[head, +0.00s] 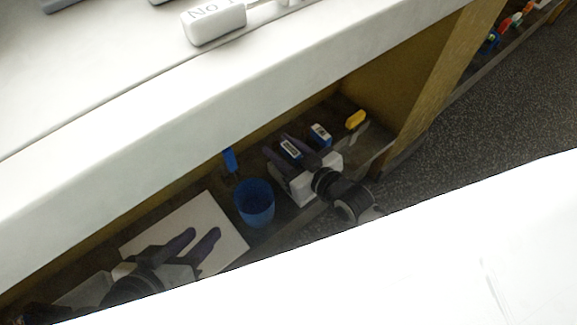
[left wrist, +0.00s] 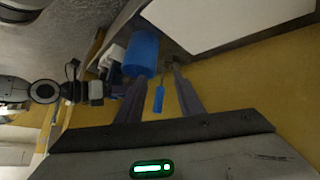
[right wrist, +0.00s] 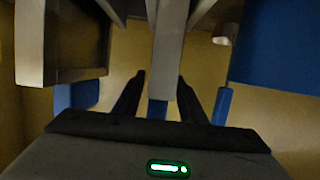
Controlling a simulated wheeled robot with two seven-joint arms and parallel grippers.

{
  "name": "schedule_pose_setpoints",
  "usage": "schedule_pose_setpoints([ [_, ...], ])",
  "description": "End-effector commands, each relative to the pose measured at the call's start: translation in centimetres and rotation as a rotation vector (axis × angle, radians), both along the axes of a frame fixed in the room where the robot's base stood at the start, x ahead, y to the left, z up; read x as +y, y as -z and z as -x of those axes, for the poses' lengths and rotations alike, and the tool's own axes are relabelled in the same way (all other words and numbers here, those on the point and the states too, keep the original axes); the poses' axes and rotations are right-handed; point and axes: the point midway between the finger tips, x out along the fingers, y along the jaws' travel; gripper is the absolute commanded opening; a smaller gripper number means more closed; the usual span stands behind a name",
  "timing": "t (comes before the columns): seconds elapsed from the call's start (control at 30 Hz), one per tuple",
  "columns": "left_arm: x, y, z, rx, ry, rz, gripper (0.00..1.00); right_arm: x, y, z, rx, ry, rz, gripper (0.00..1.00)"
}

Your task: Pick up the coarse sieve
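No thing can be named the coarse sieve with certainty; the labels are too small to read. Two blue-and-white labelled items, a nearer one (head: 291,148) and a farther one (head: 320,135), stand on the shelf by my right gripper (head: 288,147). In the right wrist view, my right gripper (right wrist: 161,76) is open, its dark fingers on either side of a grey piece with a blue end (right wrist: 158,108). Contact cannot be told. My left gripper (head: 202,240) is open and empty over a white board (head: 222,213); it also shows open in the left wrist view (left wrist: 160,72).
A blue cup (head: 255,203) stands between my grippers, with a blue-handled tool (head: 230,160) behind it. A yellow item (head: 355,119) lies at the shelf's right end. The white counter (head: 200,120) overhangs the shelf. Blue panels and grey walls crowd my right gripper.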

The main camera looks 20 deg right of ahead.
Motion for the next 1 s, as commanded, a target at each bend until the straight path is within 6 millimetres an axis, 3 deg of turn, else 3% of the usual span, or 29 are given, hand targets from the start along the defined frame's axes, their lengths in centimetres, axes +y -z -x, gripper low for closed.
schedule_pose_setpoints([
  [0.1,0.0,-0.1,0.0,0.001,0.0,0.0,0.34,0.0,-0.1,0.0,0.0,0.0,0.0,0.38],
  [0.33,0.0,-0.1,0.0,0.001,0.0,-0.001,0.34,0.0,-0.1,0.0,0.0,0.0,0.0,0.0],
  [0.67,0.1,-0.4,0.0,0.001,-0.001,-0.003,0.34,0.0,-0.7,0.0,-0.003,0.0,-0.001,0.0],
  [0.77,0.3,-0.8,0.1,0.005,0.0,-0.019,0.34,0.0,-2.2,0.0,-0.005,0.0,-0.002,0.0],
  [0.9,1.4,0.8,0.7,0.058,-0.005,-0.077,0.34,0.0,-5.2,0.0,-0.004,0.0,-0.003,0.0],
  [1.0,2.0,0.6,0.9,0.049,-0.031,-0.083,0.34,0.0,-7.2,0.0,-0.003,0.0,-0.002,0.0],
])
